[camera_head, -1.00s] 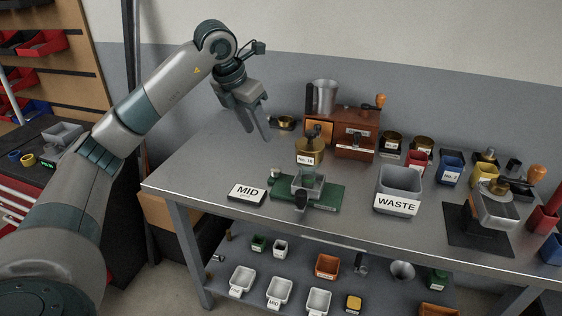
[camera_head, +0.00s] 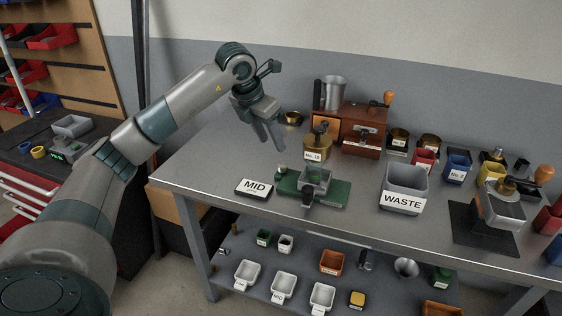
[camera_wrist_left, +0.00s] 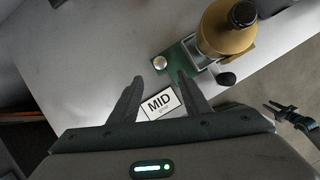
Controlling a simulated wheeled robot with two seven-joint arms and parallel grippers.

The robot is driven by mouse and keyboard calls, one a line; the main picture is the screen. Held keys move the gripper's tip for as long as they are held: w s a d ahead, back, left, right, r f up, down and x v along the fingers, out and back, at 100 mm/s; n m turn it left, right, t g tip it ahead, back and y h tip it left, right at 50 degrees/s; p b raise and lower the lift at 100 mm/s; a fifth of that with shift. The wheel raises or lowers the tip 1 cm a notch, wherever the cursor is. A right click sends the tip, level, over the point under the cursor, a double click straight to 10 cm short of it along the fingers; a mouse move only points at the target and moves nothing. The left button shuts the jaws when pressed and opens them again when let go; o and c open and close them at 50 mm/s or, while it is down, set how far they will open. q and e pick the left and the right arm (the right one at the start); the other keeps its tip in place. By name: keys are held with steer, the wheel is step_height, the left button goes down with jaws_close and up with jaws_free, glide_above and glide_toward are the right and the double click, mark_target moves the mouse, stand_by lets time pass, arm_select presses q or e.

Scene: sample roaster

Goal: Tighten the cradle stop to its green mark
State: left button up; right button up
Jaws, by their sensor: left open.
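The green cradle base (camera_head: 339,193) sits near the table's front edge, with a grey cradle (camera_head: 318,176) and a dark handle (camera_head: 307,197) at its front. A small round knob (camera_head: 281,170) stands at its left end; it also shows in the left wrist view (camera_wrist_left: 159,63). I cannot make out a separate green mark. My left gripper (camera_head: 275,146) is open and empty above the table, behind and left of the base. In the left wrist view its fingers (camera_wrist_left: 158,90) are spread, apart from the knob. A dark jointed part (camera_wrist_left: 290,115), probably my right gripper, shows at the right.
A black-and-white MID card (camera_head: 255,188) lies left of the base. The grey WASTE bin (camera_head: 403,180) stands to the right, with the wooden grinder (camera_head: 362,125) at the back. The table's left part is clear.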

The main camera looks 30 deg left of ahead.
mark_target(282, 166)
arm_select(q)
steer(key=p+x, duration=0.1)
steer(key=x, duration=0.8)
steer(key=shift+w+f, duration=0.1)
steer(key=shift+f, duration=0.3)
steer(key=shift+w+d+f, duration=0.1)
steer(key=shift+w+f, duration=0.15)
steer(key=shift+f, duration=0.4)
arm_select(e)
steer(key=shift+w+a+r+t, duration=0.15)
steer(key=shift+a+t, duration=0.35)
steer(key=shift+a, duration=0.5)
steer(key=shift+d, duration=0.15)
arm_select(q)
steer(key=c, duration=0.9)
steer(key=shift+c, duration=0.7)
arm_select(e)
steer(key=shift+d, duration=0.5)
